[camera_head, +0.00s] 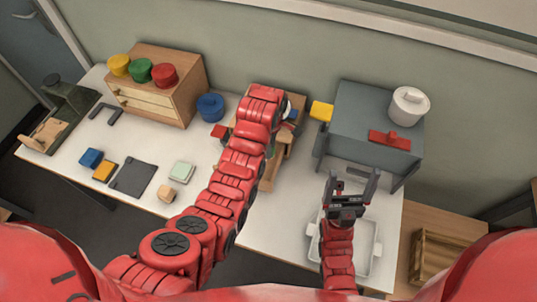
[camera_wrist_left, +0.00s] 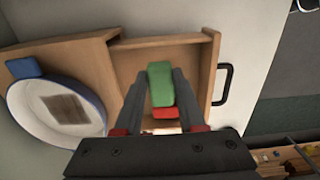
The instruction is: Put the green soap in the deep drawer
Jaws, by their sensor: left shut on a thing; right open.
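The green soap (camera_wrist_left: 160,82) is between the fingers of my left gripper (camera_wrist_left: 159,92), which is shut on it. In the left wrist view they are over an open wooden drawer (camera_wrist_left: 140,58) with a black handle (camera_wrist_left: 225,85). A red piece (camera_wrist_left: 163,113) shows just below the soap; I cannot tell whether it lies in the drawer. In the head view my left arm hides most of the wooden drawer unit (camera_head: 270,178) and the soap. My right gripper (camera_head: 353,180) is open and empty, near the white tray (camera_head: 376,250).
A blue-rimmed white dish (camera_wrist_left: 60,110) is beside the drawer. A grey stand (camera_head: 365,115) with a white pot (camera_head: 409,105) and red block (camera_head: 390,140) is at right. A wooden chest (camera_head: 190,90) with coloured round pots stands back left.

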